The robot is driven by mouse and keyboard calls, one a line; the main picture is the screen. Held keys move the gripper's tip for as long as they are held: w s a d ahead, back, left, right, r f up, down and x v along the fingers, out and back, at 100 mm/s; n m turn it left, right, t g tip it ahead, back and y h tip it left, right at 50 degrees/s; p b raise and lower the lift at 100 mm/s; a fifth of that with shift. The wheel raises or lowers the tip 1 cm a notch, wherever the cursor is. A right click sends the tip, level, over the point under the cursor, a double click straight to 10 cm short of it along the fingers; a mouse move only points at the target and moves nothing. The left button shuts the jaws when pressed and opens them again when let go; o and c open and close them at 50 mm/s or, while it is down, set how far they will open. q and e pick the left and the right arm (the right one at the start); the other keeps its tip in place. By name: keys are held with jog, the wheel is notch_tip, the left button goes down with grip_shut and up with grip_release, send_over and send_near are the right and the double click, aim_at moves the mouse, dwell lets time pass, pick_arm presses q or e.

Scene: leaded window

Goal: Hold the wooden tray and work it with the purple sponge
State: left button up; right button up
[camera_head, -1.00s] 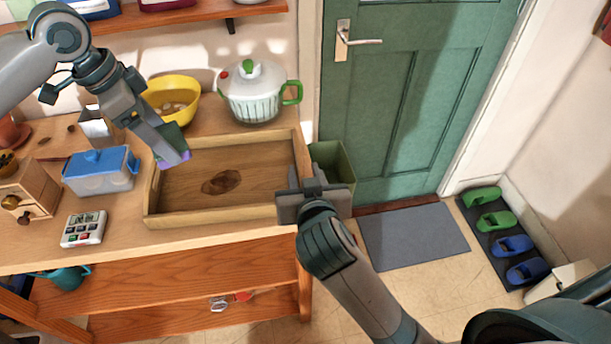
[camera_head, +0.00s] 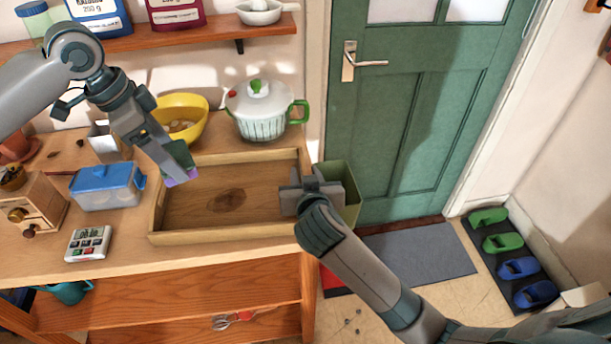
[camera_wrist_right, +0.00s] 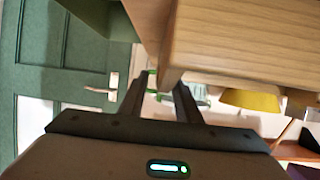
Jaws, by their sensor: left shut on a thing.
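The wooden tray (camera_head: 225,236) lies on the wooden counter with a dark oval stain (camera_head: 227,200) on its floor. My left gripper (camera_head: 178,167) is shut on the purple sponge (camera_head: 182,178), which shows as a small purple edge below the fingers, over the tray's left part; whether it touches the tray floor I cannot tell. My right gripper (camera_head: 311,190) is at the tray's right end wall. In the right wrist view its two fingers (camera_wrist_right: 158,95) stand apart with a gap between them, and the wood of the tray or counter (camera_wrist_right: 235,55) is close above them.
A blue-lidded box (camera_head: 106,188) and a white calculator-like device (camera_head: 88,244) stand left of the tray. A yellow bowl (camera_head: 185,112) and a white pot (camera_head: 260,108) stand behind it. A green bin (camera_head: 342,180) is right of the counter, before the green door (camera_head: 415,130).

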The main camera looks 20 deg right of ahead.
grip_shut()
dwell(1.4)
